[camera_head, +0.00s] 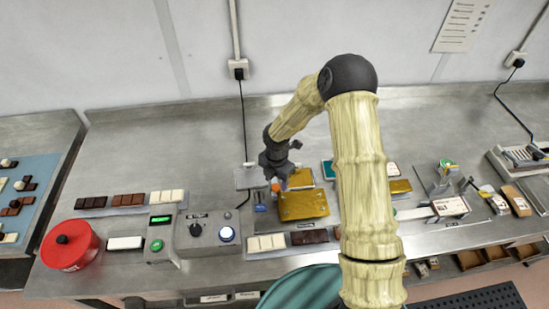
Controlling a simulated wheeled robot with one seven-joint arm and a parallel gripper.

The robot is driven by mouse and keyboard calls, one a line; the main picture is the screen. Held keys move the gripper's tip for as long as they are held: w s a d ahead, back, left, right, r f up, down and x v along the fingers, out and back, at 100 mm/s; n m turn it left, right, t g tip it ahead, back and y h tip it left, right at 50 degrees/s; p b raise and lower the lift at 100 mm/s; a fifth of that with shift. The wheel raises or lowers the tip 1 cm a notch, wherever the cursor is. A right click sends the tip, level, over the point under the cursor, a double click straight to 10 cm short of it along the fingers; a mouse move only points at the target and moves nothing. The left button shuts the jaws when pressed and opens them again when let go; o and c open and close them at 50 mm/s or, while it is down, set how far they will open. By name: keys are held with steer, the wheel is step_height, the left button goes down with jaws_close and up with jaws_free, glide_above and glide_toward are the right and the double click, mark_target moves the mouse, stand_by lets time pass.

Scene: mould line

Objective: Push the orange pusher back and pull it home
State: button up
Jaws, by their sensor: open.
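The orange pusher shows as a small orange knob (276,187) at the back left corner of a gold-wrapped block (303,206) on the steel bench. My gripper (275,179) is dark and points down right at the knob, just above or around it. I cannot tell whether the fingers touch it. The gripper is open. The pusher's lower part and its track are mostly hidden by the gripper and the gold block. A small blue part (260,209) sits just left of the gold block.
A grey control box (211,232) with a black knob and a lit button stands front left, beside a green-display unit (161,238). A red tub (69,246) is at the far left. Chocolate bars (129,200) line the bench. My arm hides the middle right. The back bench is clear.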

mark_target(275, 188)
step_height(275, 188, up, 14)
steer(key=b, duration=0.2)
steer(key=shift+s+a+r+b, duration=0.15)
steer(key=shift+s+b, duration=0.1)
steer(key=shift+b, duration=0.05)
steer(key=s+d+r+m+t+b, duration=0.1)
steer(key=s+d+m, duration=0.5)
steer(key=m, duration=0.8)
steer(key=s+d+r+m+t+b, duration=0.1)
steer(key=s+d+m, duration=0.6)
steer(key=s+m, duration=0.4)
steer(key=m, duration=0.3)
steer(key=shift+s+d+r+t, duration=0.2)
steer(key=shift+s+r+t, duration=0.1)
steer(key=shift+s, duration=0.1)
steer(key=shift+c, duration=0.4)
